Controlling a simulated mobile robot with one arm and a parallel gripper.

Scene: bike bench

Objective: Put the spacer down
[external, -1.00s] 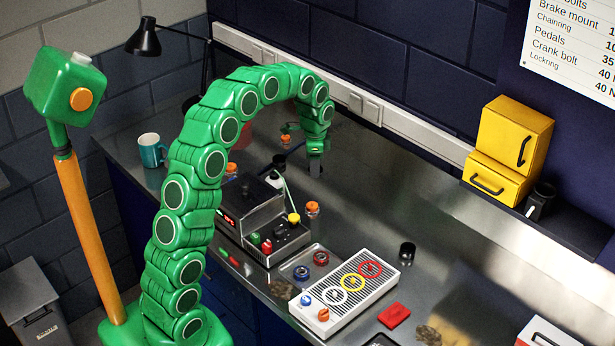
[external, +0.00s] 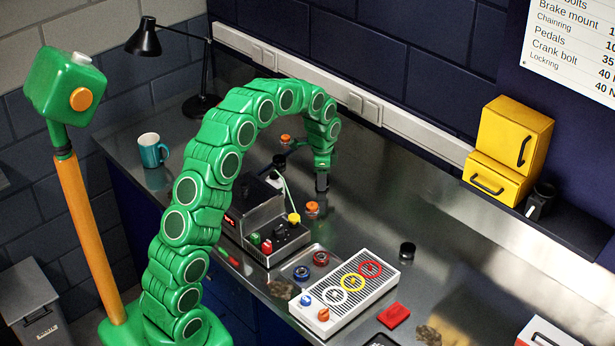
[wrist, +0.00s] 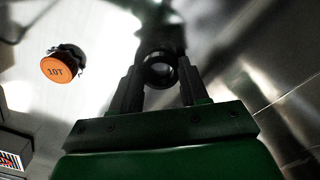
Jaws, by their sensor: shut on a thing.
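The spacer (wrist: 160,70) is a small black ring, seen in the wrist view between the tips of my two dark fingers. My gripper (wrist: 160,80) is shut on it. In the external view my gripper (external: 322,186) points down over the bare bench behind the orange-capped part, and the spacer is too small and dark to make out there. I cannot tell whether the spacer touches the bench (external: 365,205).
An orange-capped part marked 10T (wrist: 57,68) stands close by; it also shows in the external view (external: 312,208). A grey control box (external: 280,238) with coloured knobs is to the left. A black cup-like piece (external: 407,250) stands to the right. Bench between is clear.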

